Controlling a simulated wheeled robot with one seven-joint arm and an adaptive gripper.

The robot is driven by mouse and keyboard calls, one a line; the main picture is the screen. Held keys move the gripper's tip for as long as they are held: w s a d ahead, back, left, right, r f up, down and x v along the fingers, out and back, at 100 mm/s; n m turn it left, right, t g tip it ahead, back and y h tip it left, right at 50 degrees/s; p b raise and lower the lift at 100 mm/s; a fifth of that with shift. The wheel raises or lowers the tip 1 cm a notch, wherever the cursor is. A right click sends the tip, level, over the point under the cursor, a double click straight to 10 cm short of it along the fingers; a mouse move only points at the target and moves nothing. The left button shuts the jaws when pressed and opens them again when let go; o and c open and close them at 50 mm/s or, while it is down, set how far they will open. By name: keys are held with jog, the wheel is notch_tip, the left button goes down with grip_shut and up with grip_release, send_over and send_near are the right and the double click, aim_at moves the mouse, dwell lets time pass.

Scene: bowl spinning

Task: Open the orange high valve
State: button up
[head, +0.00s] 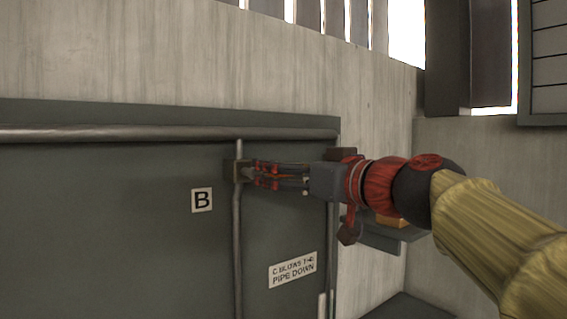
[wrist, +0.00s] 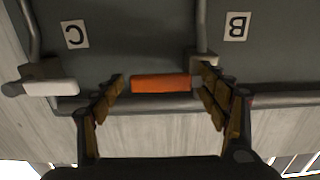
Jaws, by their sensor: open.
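The orange valve handle (wrist: 161,83) shows in the wrist view as a short bar joined to a grey valve block (wrist: 206,66) beside the letter B plate. My gripper (wrist: 162,77) is open, with one finger on each side of the picture and the handle between them. I cannot tell whether the fingers touch it. In the head view my gripper (head: 258,176) is at the valve block (head: 238,171) on the vertical pipe. There the orange handle is hidden or too small to make out among the fingers.
A second valve with a white handle (wrist: 50,88) is at the left in the wrist view, near the C plate (wrist: 75,34). A horizontal pipe (head: 150,132) runs above the valve. A lettered sign (head: 292,270) is lower on the dark panel (head: 110,225).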

jog(key=shift+w+a, duration=0.25)
jog(key=shift+c, duration=0.3)
jog(key=c, duration=1.7)
